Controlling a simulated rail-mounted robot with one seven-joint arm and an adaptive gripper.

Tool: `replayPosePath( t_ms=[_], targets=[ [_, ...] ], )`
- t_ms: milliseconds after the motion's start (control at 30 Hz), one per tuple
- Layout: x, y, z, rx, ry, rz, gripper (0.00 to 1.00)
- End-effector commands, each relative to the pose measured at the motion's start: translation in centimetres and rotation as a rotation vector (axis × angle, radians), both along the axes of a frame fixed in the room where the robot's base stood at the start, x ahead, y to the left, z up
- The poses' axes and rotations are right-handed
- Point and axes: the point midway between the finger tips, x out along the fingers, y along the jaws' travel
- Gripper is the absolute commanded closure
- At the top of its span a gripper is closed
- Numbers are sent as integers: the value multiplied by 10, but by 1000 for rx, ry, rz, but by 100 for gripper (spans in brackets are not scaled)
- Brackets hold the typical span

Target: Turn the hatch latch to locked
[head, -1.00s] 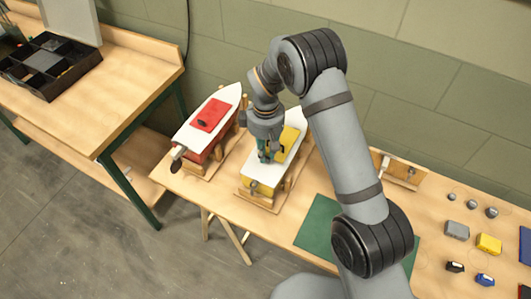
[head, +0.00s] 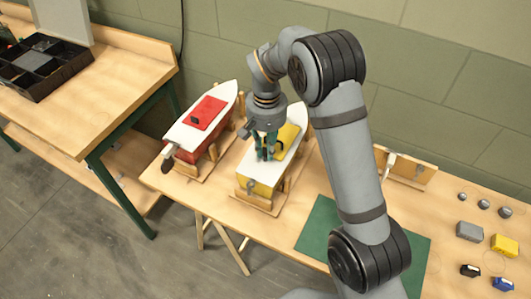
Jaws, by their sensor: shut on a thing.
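The yellow boat (head: 260,189) with a white deck stands upright in a wooden cradle on the bench. Its yellow hatch (head: 291,133) lies on the deck, partly hidden by my gripper. My gripper (head: 266,157) points down at the hatch's near end, its teal fingers shut on the dark hatch latch (head: 279,145). The fingers and wrist cover much of the latch, so its exact angle cannot be told.
A red boat (head: 190,152) with a red hatch stands close on the left. A green mat (head: 313,228) lies to the right, with several small blocks and knobs beyond it. A wooden stand (head: 412,166) is near the wall. A black compartment tray (head: 42,70) sits on the left table.

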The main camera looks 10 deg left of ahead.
Motion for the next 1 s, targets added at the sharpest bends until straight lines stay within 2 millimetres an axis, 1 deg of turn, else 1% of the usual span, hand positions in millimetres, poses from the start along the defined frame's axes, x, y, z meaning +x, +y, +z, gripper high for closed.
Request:
replayPosePath(
  t_ms=[33,300,500,733,1000],
  targets=[
    [1,0,-3,2,-2,-45,100],
    [0,-2,-3,2,-2,-288,100],
    [-1,-3,-2,2,-2,-430,100],
    [-1,-4,0,2,-2,-538,100],
    [-2,-4,1,2,-2,-587,100]
  ],
)
